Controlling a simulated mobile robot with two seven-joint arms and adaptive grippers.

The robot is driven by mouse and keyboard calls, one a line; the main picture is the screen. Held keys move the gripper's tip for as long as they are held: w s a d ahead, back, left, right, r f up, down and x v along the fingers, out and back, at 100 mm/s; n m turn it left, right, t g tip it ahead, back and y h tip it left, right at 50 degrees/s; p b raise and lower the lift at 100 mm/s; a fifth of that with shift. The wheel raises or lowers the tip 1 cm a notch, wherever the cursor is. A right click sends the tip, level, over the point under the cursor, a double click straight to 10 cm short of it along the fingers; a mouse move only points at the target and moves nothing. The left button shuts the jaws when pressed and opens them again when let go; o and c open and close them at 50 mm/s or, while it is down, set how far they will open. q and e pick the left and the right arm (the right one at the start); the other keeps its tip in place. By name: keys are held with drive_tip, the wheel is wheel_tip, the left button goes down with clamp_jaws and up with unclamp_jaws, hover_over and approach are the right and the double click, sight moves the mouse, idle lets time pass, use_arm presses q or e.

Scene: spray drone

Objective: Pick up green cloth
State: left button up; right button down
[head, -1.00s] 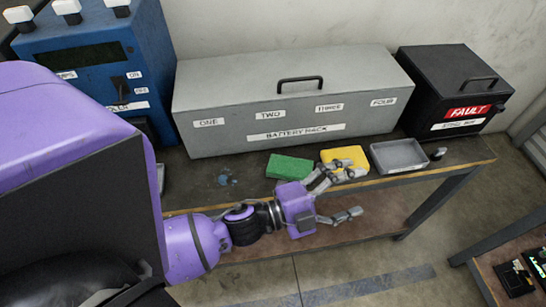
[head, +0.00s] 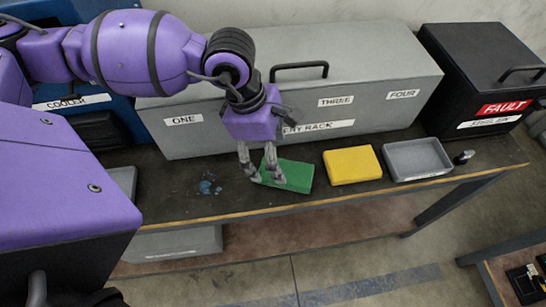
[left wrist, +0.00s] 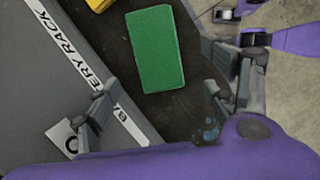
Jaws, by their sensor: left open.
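The green cloth (head: 295,177) is a flat rectangular block lying on the dark workbench (head: 240,203), in front of the grey battery rack. It also shows whole in the left wrist view (left wrist: 154,48). My left gripper (head: 266,179) points down at the cloth's left end, with its fingers apart and nothing held. In the left wrist view, the fingers (left wrist: 158,92) stand wide on either side, and the cloth lies between and beyond them. I cannot tell whether a fingertip touches it. My right gripper is not in view.
A yellow block (head: 352,165), a grey tray (head: 418,174) and a small dark item (head: 463,157) lie to the right. The battery rack (head: 385,110) and black fault box (head: 470,75) stand behind. A blue stain (head: 207,188) marks the bench on the left.

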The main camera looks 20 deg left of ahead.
sight(286, 171)
use_arm(q)
drive_tip(key=x, duration=0.4)
drive_tip(key=d+x, duration=0.1)
drive_tip(key=x, duration=0.1)
drive_tip(key=shift+w+f+p, duration=0.2)
drive_tip(key=shift+w+p, duration=0.1)
drive_tip(key=shift+w, duration=0.05)
drive_tip(key=c, duration=1.2)
drive_tip(key=shift+r, duration=0.1)
